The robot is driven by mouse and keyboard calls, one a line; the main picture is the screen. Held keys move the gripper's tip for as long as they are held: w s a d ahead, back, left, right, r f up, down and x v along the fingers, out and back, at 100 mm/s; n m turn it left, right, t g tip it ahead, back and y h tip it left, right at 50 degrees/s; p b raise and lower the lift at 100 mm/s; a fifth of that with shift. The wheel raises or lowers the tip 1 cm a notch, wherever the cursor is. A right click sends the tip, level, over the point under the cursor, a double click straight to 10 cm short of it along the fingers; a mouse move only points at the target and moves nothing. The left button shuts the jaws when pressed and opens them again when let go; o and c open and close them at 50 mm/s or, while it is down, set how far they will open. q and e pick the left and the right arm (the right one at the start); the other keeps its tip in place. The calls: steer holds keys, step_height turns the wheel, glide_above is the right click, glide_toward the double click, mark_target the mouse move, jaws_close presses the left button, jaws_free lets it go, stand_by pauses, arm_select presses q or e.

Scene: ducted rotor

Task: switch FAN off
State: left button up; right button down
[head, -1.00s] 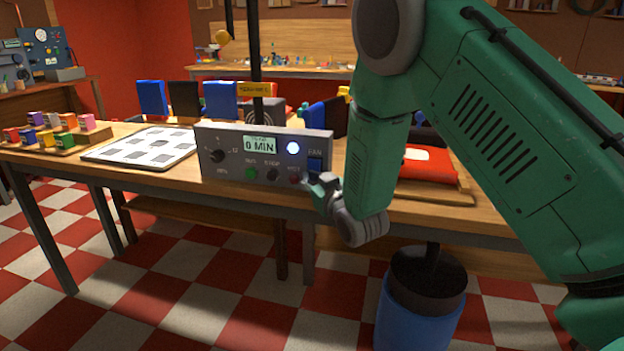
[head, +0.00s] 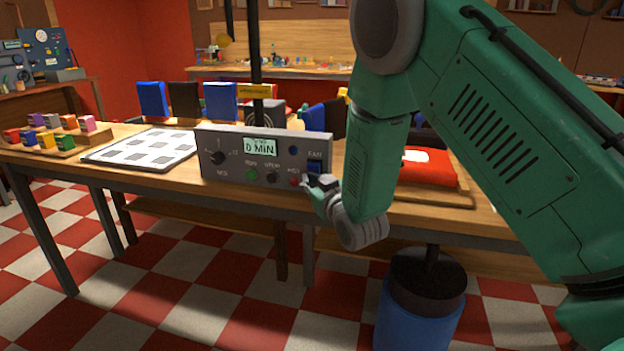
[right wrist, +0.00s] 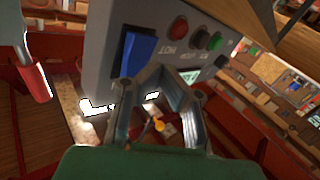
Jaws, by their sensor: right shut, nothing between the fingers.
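The grey control box (head: 220,170) stands at the table's front edge, its display (head: 260,146) reading 0 MIN. The blue FAN rocker switch (head: 314,167) is at the right end of its face. It is large in the right wrist view (right wrist: 138,54). The round lamp (head: 293,150) left of the FAN label is dark. My right gripper (head: 317,186) is shut and empty, just in front of and below the switch. In the right wrist view its fingers (right wrist: 160,76) overlap the switch's lower edge; I cannot tell if they touch it. My left gripper is out of view.
Red, green and dark buttons line the box's lower face, with a dial (head: 217,157) at left. A white tray (head: 104,155) and small coloured blocks lie to the left. A red packet (head: 428,168) lies on a wooden board to the right. A blue bin (head: 418,315) stands below.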

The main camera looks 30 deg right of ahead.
steer(key=shift+s+a+r, duration=0.1)
steer(key=shift+a, duration=0.05)
steer(key=shift+a, duration=0.1)
steer(key=s+a+r+p, duration=0.2)
steer(key=s+a, duration=0.1)
steer(key=shift+a, duration=0.15)
stand_by(0.5)
stand_by(0.3)
steer(key=s+a+f+g+y, duration=0.15)
steer(key=s+f+g, duration=0.25)
steer(key=s+f, duration=0.5)
steer(key=s+a+f+g, duration=0.3)
steer(key=s+f+g, duration=0.15)
steer(key=f, duration=0.85)
steer(key=s+a+f+g, duration=0.1)
steer(key=s+f+g, duration=0.1)
steer(key=s, duration=0.6)
steer(key=s+a+f+g+y, duration=0.1)
steer(key=s+f+g, duration=0.2)
steer(key=s, duration=0.5)
steer(key=s+a+f+g, duration=0.1)
steer(key=s+f+g, duration=0.2)
steer(key=s+f, duration=0.2)
steer(key=s, duration=0.3)
steer(key=shift+s, duration=0.15)
